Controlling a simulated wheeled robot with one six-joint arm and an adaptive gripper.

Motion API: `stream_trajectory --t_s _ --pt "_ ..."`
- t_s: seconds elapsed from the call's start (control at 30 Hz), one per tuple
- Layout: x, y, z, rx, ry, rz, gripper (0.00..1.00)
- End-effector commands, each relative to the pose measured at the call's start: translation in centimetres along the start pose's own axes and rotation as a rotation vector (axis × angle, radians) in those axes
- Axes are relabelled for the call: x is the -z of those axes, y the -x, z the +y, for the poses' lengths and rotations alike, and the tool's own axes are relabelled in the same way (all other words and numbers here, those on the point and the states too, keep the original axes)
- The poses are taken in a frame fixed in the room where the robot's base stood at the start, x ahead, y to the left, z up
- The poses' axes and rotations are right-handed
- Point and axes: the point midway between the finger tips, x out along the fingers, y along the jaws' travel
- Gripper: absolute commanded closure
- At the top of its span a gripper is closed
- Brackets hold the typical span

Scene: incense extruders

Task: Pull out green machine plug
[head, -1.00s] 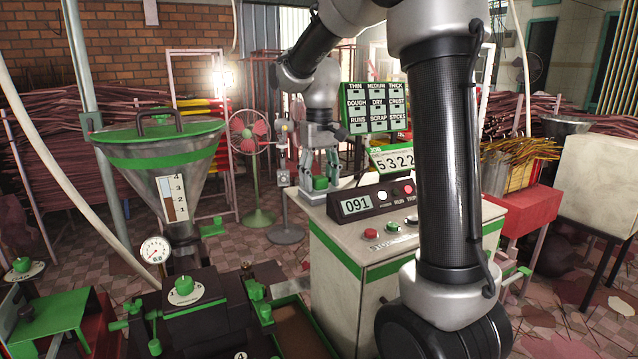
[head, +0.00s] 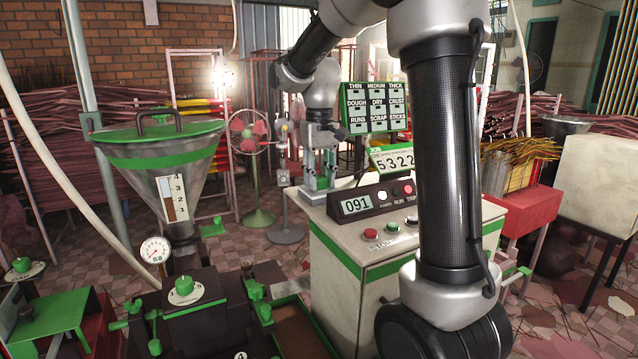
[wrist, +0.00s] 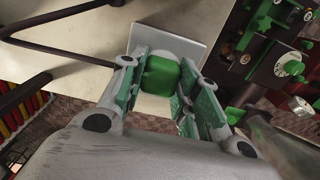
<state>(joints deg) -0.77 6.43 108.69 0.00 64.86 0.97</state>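The green machine plug (wrist: 161,76) is a rounded green block. In the wrist view it sits between the two fingertips of my gripper (wrist: 162,80), with the green-lined pads against its sides. A pale square plate (wrist: 185,48) shows behind the plug. In the head view my gripper (head: 321,172) points down over the back left corner of the cream, green-striped machine cabinet (head: 345,243). The fingers mostly hide the plug there. I cannot tell how far the plug stands from its socket.
A steel hopper (head: 150,170) stands left; a fan (head: 249,132) stands behind.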

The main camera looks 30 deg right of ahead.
Motion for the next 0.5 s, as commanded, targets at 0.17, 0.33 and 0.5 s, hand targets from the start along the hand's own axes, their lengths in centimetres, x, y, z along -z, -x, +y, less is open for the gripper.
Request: stream_trajectory --t_s 0.17,0.33,0.5 --pt "0.0 0.0 0.0 0.000 0.000 0.000 1.00" --pt "0.0 0.5 0.0 0.000 0.000 0.001 1.00" --pt "0.0 1.1 0.0 0.000 0.000 0.001 1.00"
